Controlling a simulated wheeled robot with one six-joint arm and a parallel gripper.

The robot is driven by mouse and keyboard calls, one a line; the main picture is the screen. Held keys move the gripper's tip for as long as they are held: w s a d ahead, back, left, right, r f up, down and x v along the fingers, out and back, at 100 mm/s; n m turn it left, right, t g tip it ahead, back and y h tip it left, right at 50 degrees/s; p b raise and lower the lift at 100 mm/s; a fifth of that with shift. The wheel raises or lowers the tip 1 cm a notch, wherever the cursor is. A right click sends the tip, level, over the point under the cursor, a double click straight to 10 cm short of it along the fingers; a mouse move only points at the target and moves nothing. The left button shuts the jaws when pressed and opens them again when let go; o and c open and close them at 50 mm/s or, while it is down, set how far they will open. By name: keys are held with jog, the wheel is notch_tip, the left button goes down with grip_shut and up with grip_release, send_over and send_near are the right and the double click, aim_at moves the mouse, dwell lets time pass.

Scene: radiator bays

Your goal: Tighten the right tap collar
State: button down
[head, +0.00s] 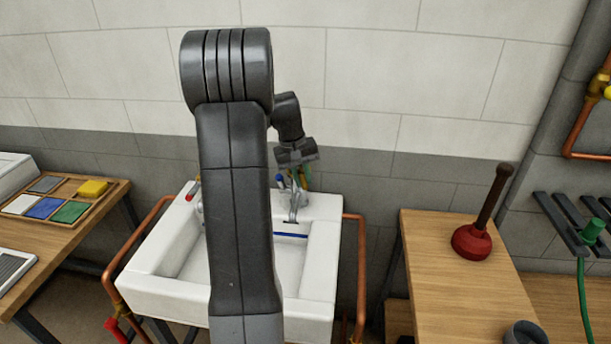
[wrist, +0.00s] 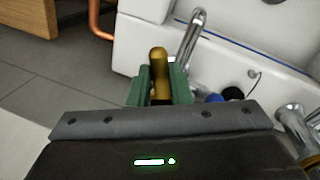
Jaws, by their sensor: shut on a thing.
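My gripper (head: 299,177) is at the right tap, at the back of the white sink (head: 317,286), pointing down. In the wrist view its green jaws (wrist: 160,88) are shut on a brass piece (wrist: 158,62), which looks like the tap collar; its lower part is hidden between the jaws. The chrome spout (wrist: 190,38) rises just beyond, and also shows in the head view (head: 293,206). My arm hides part of the sink and most of the left tap.
Copper pipes (head: 361,262) run down both sides of the sink. A wooden bench at right (head: 450,285) holds a red plunger (head: 472,241) and a dark cup (head: 524,333). A left table (head: 70,250) carries a tray of coloured pads (head: 62,204). The tiled wall is close behind.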

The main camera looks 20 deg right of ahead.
jog(key=shift+w+a+r+m+g+p, duration=0.15)
jog(key=shift+a+m, duration=0.25)
jog(key=shift+m, duration=0.3)
jog(key=shift+w+a+f+m+g+p, duration=0.15)
jog(key=shift+a+m, duration=0.2)
jog(key=shift+m, duration=0.35)
jog(key=shift+w+a+r+m+p, duration=0.15)
jog(key=shift+a+m, duration=0.25)
jog(key=shift+m, duration=0.3)
jog(key=c, duration=1.3)
grip_release()
jog(key=shift+a, duration=0.1)
jog(key=v, duration=1.3)
jog(key=shift+w+r, duration=0.2)
jog(key=shift+r, duration=0.15)
jog(key=shift+f, duration=0.1)
